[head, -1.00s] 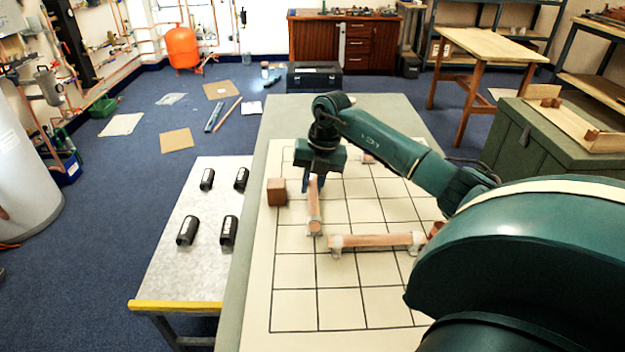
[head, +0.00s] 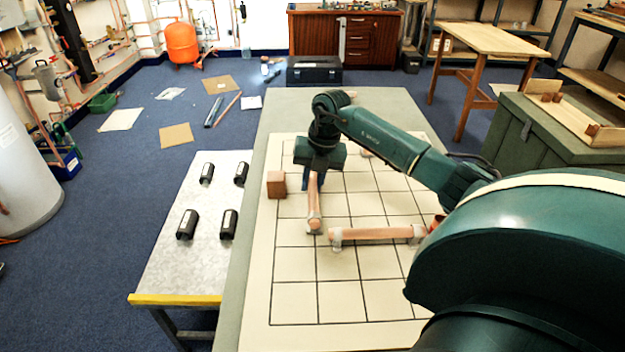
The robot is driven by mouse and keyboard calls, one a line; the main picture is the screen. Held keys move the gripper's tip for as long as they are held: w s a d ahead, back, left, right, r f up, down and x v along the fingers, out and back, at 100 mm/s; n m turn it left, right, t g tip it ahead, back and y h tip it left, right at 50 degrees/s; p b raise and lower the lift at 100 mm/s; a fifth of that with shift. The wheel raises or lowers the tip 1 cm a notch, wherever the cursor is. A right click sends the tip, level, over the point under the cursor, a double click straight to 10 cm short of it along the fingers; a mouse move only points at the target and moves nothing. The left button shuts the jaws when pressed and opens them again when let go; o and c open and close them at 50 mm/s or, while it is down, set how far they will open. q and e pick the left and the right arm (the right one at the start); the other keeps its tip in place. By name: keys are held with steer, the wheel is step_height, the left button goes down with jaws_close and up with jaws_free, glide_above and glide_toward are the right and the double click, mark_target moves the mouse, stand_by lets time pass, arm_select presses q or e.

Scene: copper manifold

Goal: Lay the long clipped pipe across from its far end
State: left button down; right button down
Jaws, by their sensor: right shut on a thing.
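My right gripper (head: 314,180) points down over the gridded white board and is shut on the far end of a copper pipe (head: 314,205). This pipe runs from under the gripper towards the camera, with a pale clip at its near end. I cannot tell whether it touches the board. A second copper pipe (head: 378,233) lies crosswise to the right, with pale clips near its ends. The near end of the held pipe is close to the left end of this crosswise pipe. My right arm hides the far side of the grip. My left gripper is not in view.
A reddish-brown block (head: 276,184) stands on the board (head: 295,300), left of the held pipe. A copper piece (head: 435,222) shows beside my right arm. The board's near part is clear.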

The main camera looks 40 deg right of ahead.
mark_target(313, 177)
steer(key=shift+f, duration=0.1)
steer(key=c, duration=1.2)
jaws_free()
steer(key=shift+r+p, duration=0.8)
steer(key=shift+r, duration=0.15)
step_height(313, 177, up, 3)
steer(key=p, duration=0.2)
steer(key=shift+r+p, duration=0.2)
steer(key=shift+p, duration=0.2)
step_height(313, 177, up, 2)
steer(key=shift+p, duration=0.8)
steer(key=shift+r+p, duration=0.55)
steer(key=shift+r, duration=0.35)
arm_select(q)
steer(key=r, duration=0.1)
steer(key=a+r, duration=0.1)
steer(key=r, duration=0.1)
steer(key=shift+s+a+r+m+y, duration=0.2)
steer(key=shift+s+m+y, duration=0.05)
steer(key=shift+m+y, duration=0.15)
